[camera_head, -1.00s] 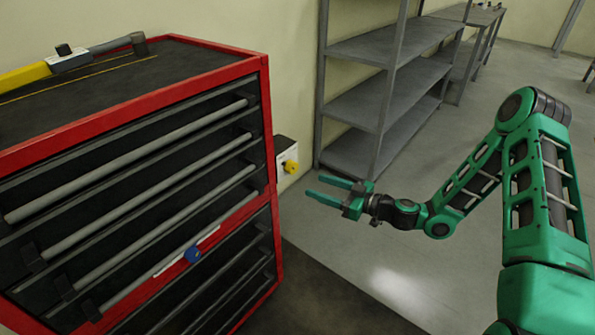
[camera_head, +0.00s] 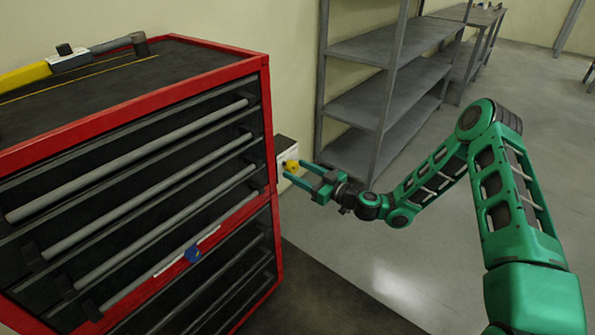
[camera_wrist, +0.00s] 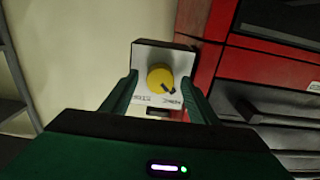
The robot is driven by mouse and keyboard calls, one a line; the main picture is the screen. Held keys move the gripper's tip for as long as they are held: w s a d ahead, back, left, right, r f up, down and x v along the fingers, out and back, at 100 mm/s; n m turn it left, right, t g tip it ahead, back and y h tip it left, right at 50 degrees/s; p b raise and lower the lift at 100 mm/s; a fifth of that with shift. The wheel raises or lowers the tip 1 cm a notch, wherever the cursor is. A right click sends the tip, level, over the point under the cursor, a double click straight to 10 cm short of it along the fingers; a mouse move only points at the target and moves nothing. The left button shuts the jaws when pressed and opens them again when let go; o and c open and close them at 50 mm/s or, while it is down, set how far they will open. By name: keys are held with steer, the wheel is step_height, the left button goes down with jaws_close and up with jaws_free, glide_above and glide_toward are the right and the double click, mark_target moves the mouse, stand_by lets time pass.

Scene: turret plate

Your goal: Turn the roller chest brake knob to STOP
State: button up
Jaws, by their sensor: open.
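A yellow knob (camera_head: 292,165) sits on a small light-faced box (camera_head: 281,150) beside the right rear corner of the red and black roller chest (camera_head: 262,85). In the wrist view the knob (camera_wrist: 159,77) has a dark pointer angled to the lower right, towards one of two small labels on the box (camera_wrist: 150,55); the lettering looks inverted and is hard to read. My gripper (camera_head: 296,170) is open, its green fingers pointing at the box. In the wrist view its fingers (camera_wrist: 159,82) show on either side of the knob; I cannot tell whether the tips reach around it.
A yellow-handled tool (camera_head: 24,76) lies on the chest top. Grey shelves (camera_head: 375,100) stand behind my gripper. The floor to the right is clear.

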steer(key=shift+w+a, duration=0.3)
steer(key=shift+a, duration=0.1)
steer(key=c, duration=1)
steer(key=shift+c, duration=0.2)
